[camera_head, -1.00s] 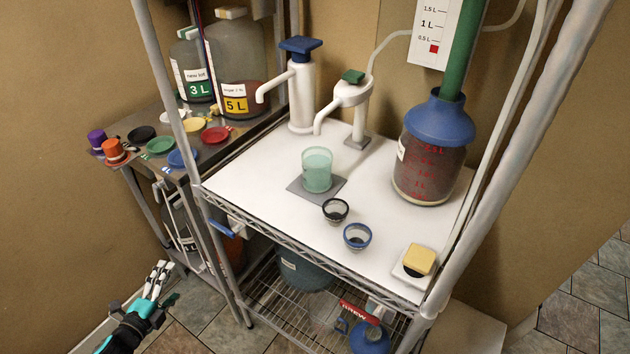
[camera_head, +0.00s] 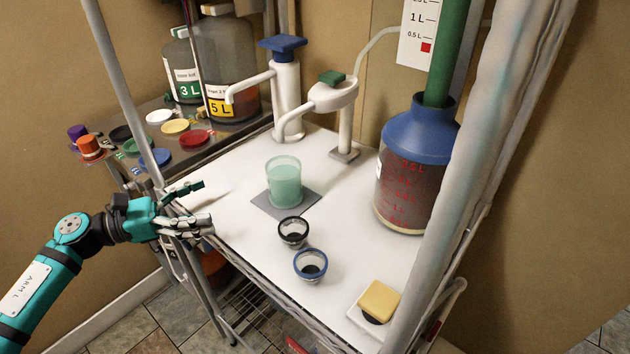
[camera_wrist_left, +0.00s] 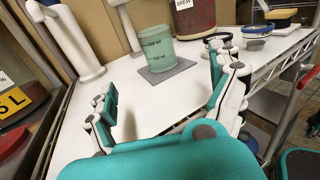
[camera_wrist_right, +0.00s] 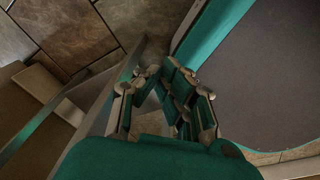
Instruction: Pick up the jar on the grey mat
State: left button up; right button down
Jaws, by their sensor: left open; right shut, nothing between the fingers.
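The jar (camera_head: 284,182) is a pale green, translucent cup with a paler rim. It stands upright on the grey mat (camera_head: 265,207) on the white shelf. My left gripper (camera_head: 206,208) is open and empty at the shelf's left edge, to the left of the jar and apart from it. In the left wrist view the jar (camera_wrist_left: 157,47) and the mat (camera_wrist_left: 181,66) show beyond and between the open fingers (camera_wrist_left: 165,95). My right gripper (camera_wrist_right: 165,75) shows only in its own wrist view, shut and empty, away from the jar.
Two small cups, one black-rimmed (camera_head: 293,233) and one blue-rimmed (camera_head: 310,265), stand in front of the jar. Two pump dispensers (camera_head: 286,95) (camera_head: 345,130) stand behind it. A large blue-topped bottle (camera_head: 415,170) is at right. Shelf posts (camera_head: 122,85) (camera_head: 480,150) flank the shelf.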

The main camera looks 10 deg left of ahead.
pick_arm(q)
jog(key=shift+d+r, duration=0.1)
jog(key=shift+d, duration=0.1)
jog(key=p, duration=0.3)
send_near(269, 183)
jog(key=shift+x, duration=0.95)
jog(key=p+x, duration=0.1)
jog(key=x, duration=0.4)
jog(key=shift+w+d, duration=0.15)
jog(key=shift+d, duration=0.35)
jog(key=shift+w+d+p, duration=0.2)
jog(key=shift+w+p, duration=0.05)
jog(key=shift+p, duration=0.15)
jog(key=p+x, duration=0.1)
jog(key=x, duration=0.1)
jog(key=p+x, duration=0.1)
jog(key=x, duration=0.1)
jog(key=shift+w, duration=0.45)
jog(key=shift+d, duration=0.15)
jog(key=c, duration=0.4)
jog(key=shift+c, duration=1.1)
jog(key=c, duration=0.9)
jog(key=shift+c, duration=1.1)
pick_arm(e)
notch_tip(269, 183, up, 7)
jog(key=a, duration=0.1)
jog(key=shift+s+a, duration=0.2)
jog(key=shift+s, duration=0.15)
